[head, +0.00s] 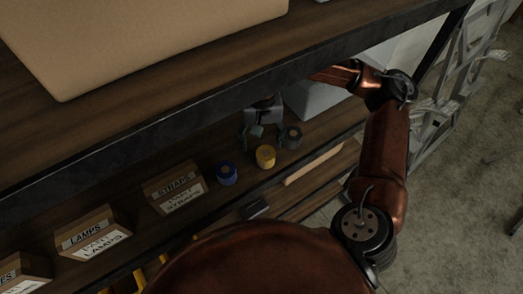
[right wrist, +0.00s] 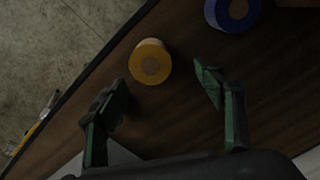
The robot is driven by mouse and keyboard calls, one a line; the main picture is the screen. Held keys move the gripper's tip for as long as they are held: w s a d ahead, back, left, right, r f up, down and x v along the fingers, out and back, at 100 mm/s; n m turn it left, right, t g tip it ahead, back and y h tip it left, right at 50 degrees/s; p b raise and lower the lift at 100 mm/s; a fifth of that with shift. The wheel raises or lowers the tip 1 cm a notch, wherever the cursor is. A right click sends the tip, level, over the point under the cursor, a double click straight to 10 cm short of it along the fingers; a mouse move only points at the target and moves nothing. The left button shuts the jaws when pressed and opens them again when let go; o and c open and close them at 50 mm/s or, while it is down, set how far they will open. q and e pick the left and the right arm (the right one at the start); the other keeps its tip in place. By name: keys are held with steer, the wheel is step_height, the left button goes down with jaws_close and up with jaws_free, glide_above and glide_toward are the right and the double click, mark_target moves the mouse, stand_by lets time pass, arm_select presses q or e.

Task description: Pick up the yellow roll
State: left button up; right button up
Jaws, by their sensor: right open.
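The yellow roll (head: 265,156) stands on a dark wooden shelf in the head view, between a blue roll (head: 227,173) and a grey roll (head: 292,137). In the right wrist view the yellow roll (right wrist: 151,62) lies just beyond the fingertips, apart from both fingers. My right gripper (head: 256,133) is behind the yellow roll in the head view. It is open and empty, with its green-padded fingers (right wrist: 162,76) spread wide. The blue roll (right wrist: 232,12) shows at the top of the wrist view. My left gripper is not in view.
The upper shelf board (head: 200,103) overhangs the rolls and carries a large cardboard box (head: 150,35). Boxes labelled STRAPS (head: 175,187) and LAMPS (head: 92,233) stand left of the rolls. A pale grey bin (head: 312,99) is behind the grey roll.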

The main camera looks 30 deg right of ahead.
mark_target(266, 153)
steer(key=f, duration=0.1)
steer(key=s+f+p, duration=0.1)
steer(key=shift+d+f, duration=0.25)
steer(key=shift+f, duration=0.05)
step_height(266, 153, down, 3)
steer(key=shift+s+d+f+p, duration=0.1)
steer(key=shift+d+f+p, duration=0.1)
steer(key=shift+p, duration=0.4)
steer(key=shift+f, duration=0.35)
steer(key=c, duration=0.5)
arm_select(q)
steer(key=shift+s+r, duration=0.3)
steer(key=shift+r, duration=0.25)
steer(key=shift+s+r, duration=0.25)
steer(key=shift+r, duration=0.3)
arm_select(e)
steer(key=c, duration=0.8)
